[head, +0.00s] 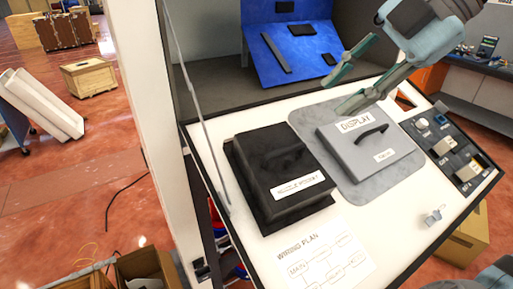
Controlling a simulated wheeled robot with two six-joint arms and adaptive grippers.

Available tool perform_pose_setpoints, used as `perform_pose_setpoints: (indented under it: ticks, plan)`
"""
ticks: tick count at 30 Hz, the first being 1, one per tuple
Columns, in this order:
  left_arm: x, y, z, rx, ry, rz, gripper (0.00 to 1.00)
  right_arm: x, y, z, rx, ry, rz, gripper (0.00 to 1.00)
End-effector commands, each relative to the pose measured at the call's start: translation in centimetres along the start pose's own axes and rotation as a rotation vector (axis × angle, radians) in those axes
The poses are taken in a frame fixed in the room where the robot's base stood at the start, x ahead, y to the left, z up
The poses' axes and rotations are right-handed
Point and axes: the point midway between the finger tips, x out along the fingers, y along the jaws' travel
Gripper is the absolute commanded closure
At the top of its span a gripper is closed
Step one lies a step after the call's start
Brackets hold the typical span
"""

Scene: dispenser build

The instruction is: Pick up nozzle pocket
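The nozzle pocket (263,160) is a black box with a white label on its front edge, whose small lettering is hard to read. It sits on a dark base on the left part of the white sloped work surface (220,170). A grey display block (345,150) with a black handle stands to its right on a grey mat (310,122). My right gripper (335,95) is open and empty. Its fingers point left, above the back edge of the mat, up and to the right of the nozzle pocket, apart from it. My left gripper is not in view.
A blue sloped panel (290,65) with dark parts stands behind. A control panel (448,145) with knobs is at the right. A printed wiring plan (325,262) and a small metallic piece (433,216) lie in front. A white post (150,110) borders the left side.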

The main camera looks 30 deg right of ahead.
Motion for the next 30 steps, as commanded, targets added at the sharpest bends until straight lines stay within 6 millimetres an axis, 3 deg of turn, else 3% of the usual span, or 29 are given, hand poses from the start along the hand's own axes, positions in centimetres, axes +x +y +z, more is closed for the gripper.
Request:
perform_pose_setpoints:
  ticks: [2,12,21,29,30]
  plan:
    - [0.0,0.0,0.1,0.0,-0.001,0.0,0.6,0.7,-0.3,0.0,0.006,-0.008,-0.013,0.68]
    - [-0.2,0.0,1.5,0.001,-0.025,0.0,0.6,8.5,-0.4,0.1,0.006,-0.007,-0.014,0.68]
    - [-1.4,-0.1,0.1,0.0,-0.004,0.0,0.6,13.4,-0.1,0.5,0.006,-0.007,-0.014,0.68]
    - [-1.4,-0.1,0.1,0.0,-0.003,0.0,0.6,14.4,-0.1,0.6,0.006,-0.006,-0.008,0.68]
    - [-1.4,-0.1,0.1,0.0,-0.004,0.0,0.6,14.4,-0.1,0.6,0.005,-0.006,-0.008,0.72]
